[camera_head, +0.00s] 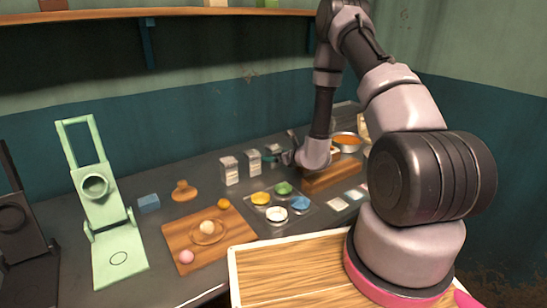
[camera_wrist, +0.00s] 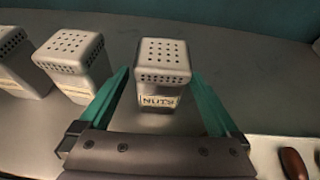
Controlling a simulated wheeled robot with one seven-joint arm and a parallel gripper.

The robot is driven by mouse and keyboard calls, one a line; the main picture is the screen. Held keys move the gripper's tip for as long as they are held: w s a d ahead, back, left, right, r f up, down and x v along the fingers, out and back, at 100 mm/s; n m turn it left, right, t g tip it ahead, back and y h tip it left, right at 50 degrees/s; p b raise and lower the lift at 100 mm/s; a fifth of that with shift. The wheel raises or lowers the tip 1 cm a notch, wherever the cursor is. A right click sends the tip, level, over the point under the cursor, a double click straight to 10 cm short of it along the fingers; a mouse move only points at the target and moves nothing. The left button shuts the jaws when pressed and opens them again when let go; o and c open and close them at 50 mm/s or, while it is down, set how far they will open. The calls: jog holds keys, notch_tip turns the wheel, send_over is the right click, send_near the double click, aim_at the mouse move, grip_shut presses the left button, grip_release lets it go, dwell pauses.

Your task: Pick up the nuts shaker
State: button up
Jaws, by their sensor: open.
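The nuts shaker (camera_wrist: 162,65) is a pale grey box-shaped shaker with a perforated top and a NUTS label. In the wrist view it stands upright on the counter, between the two green fingers of my gripper (camera_wrist: 161,78). The gripper is open, with a finger on either side of the shaker; I cannot tell if either touches it. In the head view my gripper (camera_head: 279,157) is at the right end of the shaker row, and the nuts shaker there is partly hidden by it.
Two similar shakers stand to the left, the nearer one (camera_wrist: 75,65) close to the left finger. A tray of coloured bowls (camera_head: 279,222) lies in front of the row. A wooden box (camera_head: 330,177) stands to the right. A wooden board (camera_head: 185,232) and a green stand (camera_head: 103,215) are farther left.

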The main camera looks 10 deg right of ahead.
jog(key=shift+w+a+f, duration=0.25)
jog(key=shift+w+a, duration=0.05)
jog(key=shift+w, duration=0.3)
grip_shut()
jog(key=shift+r, duration=0.15)
